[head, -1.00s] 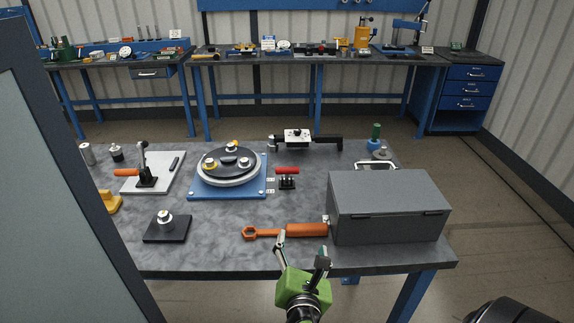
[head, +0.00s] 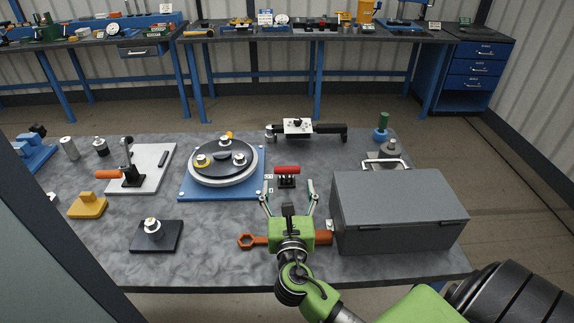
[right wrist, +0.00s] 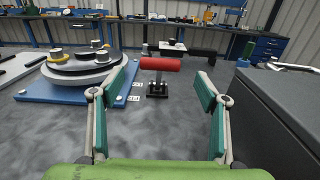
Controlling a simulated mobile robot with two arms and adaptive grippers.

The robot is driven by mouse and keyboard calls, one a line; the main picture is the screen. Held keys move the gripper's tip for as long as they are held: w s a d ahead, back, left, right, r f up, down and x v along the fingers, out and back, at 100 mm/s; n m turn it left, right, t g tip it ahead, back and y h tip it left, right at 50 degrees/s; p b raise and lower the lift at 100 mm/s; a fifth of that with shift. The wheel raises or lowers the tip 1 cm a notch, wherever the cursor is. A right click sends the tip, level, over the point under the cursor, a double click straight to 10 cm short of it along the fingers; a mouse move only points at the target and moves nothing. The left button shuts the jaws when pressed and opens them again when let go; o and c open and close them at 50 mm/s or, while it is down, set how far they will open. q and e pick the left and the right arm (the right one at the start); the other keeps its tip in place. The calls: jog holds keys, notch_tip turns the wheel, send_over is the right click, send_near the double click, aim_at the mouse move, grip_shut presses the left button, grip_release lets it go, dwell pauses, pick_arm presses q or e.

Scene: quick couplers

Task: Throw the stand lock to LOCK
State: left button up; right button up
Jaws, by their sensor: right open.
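The stand lock, a red bar handle (head: 287,169) on a small black base (head: 286,182), stands beside the right edge of the blue turntable stand (head: 222,188). In the right wrist view the red handle (right wrist: 160,64) lies crosswise and level above its black base. Small white labels (right wrist: 135,91) sit to its left; their text is too small to read. My right gripper (head: 288,188) is open and empty, just on the near side of the lock. In the right wrist view its fingers (right wrist: 160,88) spread to either side of the handle, apart from it. My left gripper is not in view.
A grey box (head: 398,210) stands close on the right. An orange wrench (head: 247,241) lies under my right gripper. A black-and-white bracket (head: 298,127) is behind the lock. A lever on a white plate (head: 151,160) and a dark block (head: 155,237) are left.

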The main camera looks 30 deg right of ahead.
aim_at(287, 170)
jog(key=x, duration=0.7)
jog(key=shift+d+f+p, duration=0.1)
jog(key=shift+p, duration=0.25)
jog(key=shift+w+d, duration=0.3)
jog(key=shift+w, duration=0.25)
jog(key=shift+w+d, duration=0.15)
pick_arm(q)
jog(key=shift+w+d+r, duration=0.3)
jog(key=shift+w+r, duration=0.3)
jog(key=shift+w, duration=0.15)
